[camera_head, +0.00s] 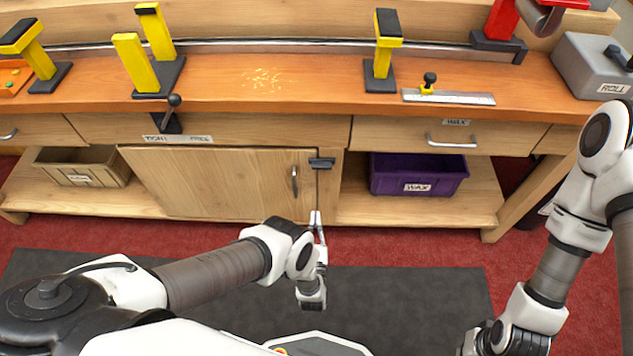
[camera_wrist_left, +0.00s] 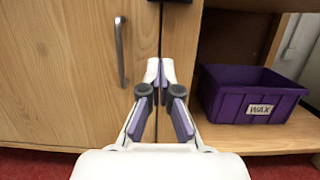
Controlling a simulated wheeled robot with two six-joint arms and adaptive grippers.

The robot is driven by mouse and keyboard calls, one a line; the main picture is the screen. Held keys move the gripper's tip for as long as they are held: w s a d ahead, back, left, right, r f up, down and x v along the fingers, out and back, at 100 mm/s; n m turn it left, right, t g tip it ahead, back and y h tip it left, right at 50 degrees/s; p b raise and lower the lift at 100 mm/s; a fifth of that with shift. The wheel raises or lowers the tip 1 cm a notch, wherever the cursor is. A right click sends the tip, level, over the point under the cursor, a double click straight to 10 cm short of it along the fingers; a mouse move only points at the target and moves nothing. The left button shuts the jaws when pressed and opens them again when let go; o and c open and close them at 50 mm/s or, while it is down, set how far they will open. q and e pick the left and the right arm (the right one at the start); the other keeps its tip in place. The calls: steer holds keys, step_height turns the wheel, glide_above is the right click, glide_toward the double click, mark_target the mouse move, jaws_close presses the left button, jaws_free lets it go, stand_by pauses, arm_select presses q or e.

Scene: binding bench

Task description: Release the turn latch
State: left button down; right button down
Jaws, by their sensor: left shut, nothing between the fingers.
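The turn latch (camera_head: 321,163) is a small dark bar at the top right corner of the wooden cabinet door (camera_head: 225,180), lying level across the door's edge and the post beside it. In the left wrist view only a dark bit of the latch (camera_wrist_left: 176,1) shows at the top edge. My left gripper (camera_head: 316,216) is shut and empty, in front of and below the latch. In the left wrist view its fingertips (camera_wrist_left: 160,70) meet in front of the gap at the door's right edge. My right arm is at the lower right; its fingers are out of view.
A metal door handle (camera_head: 294,181) is left of the latch. A purple WAX bin (camera_head: 418,176) stands on the shelf to the right. A drawer handle (camera_head: 452,143) juts out above it. A dark lever (camera_head: 172,112) sits on the bench front at left.

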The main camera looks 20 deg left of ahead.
mark_target(322, 164)
arm_select(q)
steer(key=w+a+r+p, duration=0.1)
steer(key=w+a+r, duration=0.1)
steer(key=w+r, duration=0.4)
steer(key=x, duration=0.3)
steer(key=shift+w+f, duration=0.15)
steer(key=shift+w, duration=0.15)
stand_by(0.3)
